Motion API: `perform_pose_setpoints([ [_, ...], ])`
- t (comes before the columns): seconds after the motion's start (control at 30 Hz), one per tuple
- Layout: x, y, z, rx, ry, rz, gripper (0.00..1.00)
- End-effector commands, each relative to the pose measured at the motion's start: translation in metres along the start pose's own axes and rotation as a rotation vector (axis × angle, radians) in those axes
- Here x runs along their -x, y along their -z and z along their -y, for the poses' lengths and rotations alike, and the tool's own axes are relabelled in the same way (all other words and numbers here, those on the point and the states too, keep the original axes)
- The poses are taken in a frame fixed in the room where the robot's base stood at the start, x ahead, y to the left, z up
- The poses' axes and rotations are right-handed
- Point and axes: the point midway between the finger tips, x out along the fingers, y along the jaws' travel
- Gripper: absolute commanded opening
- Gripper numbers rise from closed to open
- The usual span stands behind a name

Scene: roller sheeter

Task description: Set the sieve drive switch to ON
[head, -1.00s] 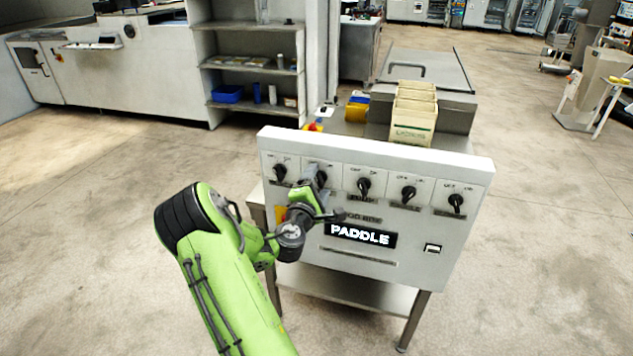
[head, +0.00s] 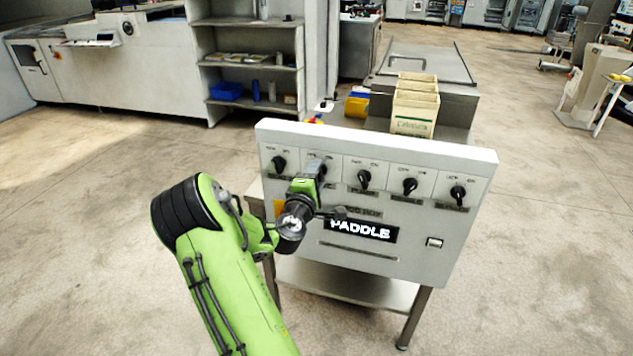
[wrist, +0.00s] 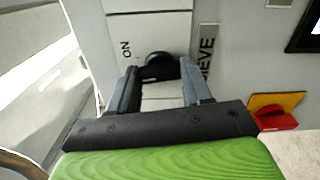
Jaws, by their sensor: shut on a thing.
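The sieve drive switch (wrist: 158,60) is a black rotary knob on a pale plate. In the wrist view, "ON" is printed to its left and a partly covered "SIEVE" label (wrist: 206,52) is to its right. My gripper (wrist: 160,76) is shut on this knob, with one finger on each side of it. In the head view my gripper (head: 319,166) is at the second switch from the left on the white control panel (head: 400,143) and hides that knob. The knob's exact pointing direction is hard to tell.
A neighbouring knob (head: 279,163) is close on the left, with more knobs (head: 364,179) to the right. A lit "PADDLE" display (head: 363,230) is below. In the wrist view a red part (wrist: 276,119) on an orange plate is near the gripper. Floor in front is clear.

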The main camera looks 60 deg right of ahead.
Motion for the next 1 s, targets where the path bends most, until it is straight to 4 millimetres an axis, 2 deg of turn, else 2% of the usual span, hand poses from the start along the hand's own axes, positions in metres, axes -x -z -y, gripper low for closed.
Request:
perform_pose_setpoints([
  [0.5,0.0003,0.0001,0.0036,-0.406,0.001,0.001,0.18],
  [1.0,0.0003,-0.0002,0.0021,-0.545,0.005,0.002,0.18],
])
